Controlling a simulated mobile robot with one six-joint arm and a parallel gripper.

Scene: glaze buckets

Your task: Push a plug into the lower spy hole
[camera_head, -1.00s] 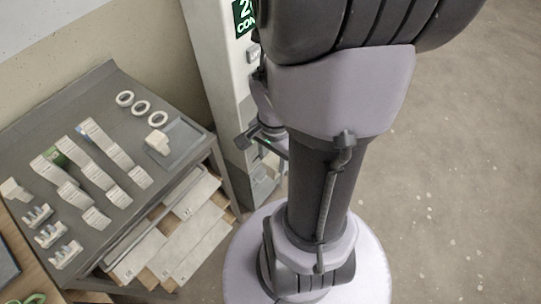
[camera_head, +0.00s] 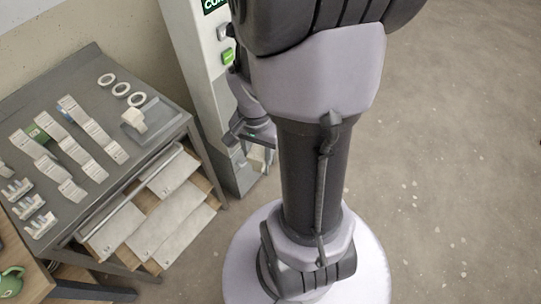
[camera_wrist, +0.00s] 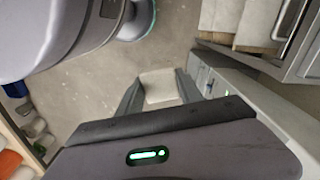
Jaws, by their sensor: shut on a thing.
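My gripper (camera_wrist: 158,90) is shut on a pale cream block, which looks like a plug (camera_wrist: 160,86), held between its two dark fingers in the wrist view. Floor shows behind it. In the head view my gripper (camera_head: 256,138) hangs beside the pale cabinet, partly hidden behind my own arm. A spy hole is not visible in either view.
A grey table (camera_head: 160,88) at left bears white rings (camera_head: 121,89), labelled strips (camera_head: 75,150), pronged white pieces (camera_head: 40,225) and a pale block (camera_head: 134,119). Boards fill its lower shelf. The pale cabinet (camera_head: 190,45) stands beside it. Floor at right is clear.

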